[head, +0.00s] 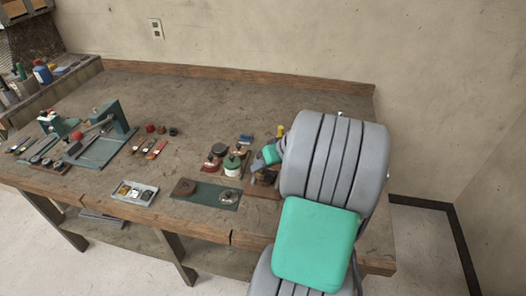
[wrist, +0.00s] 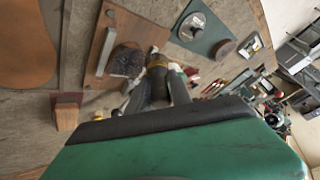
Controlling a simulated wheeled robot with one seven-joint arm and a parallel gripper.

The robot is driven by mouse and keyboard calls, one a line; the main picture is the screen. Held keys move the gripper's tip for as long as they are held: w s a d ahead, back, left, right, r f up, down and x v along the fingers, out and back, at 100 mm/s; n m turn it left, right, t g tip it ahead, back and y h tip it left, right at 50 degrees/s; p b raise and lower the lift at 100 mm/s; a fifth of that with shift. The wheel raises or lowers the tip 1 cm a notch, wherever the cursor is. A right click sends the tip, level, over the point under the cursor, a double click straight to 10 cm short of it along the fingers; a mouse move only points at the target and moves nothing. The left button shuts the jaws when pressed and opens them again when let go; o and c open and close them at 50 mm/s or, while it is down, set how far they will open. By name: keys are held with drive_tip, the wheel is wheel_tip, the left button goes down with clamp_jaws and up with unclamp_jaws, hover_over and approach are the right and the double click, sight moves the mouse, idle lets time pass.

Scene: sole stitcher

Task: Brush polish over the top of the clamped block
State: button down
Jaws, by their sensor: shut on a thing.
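My gripper (wrist: 158,88) shows in the wrist view with its grey fingers shut on a dark handle with a brass-coloured band (wrist: 157,62), which looks like the brush. The handle's far end is hard to make out. A dark, rough-topped block (wrist: 125,60) sits on a brown wooden base (wrist: 103,45) just left of the held handle. I cannot tell whether brush and block touch, and the clamp is not clear. In the head view my arm covers much of this spot; part of the wooden base (head: 262,191) shows below my wrist.
A green mat (head: 205,200) with a brown disc and a round tin lies left of the base. Red (head: 212,161) and green (head: 232,166) lidded jars stand close behind it. A grey tray (head: 135,193) and a green press (head: 115,118) are farther left.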

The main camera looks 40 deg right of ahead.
drive_tip(key=shift+r+p, duration=1.4)
drive_tip(key=shift+r, duration=0.9)
drive_tip(key=shift+w, duration=0.1)
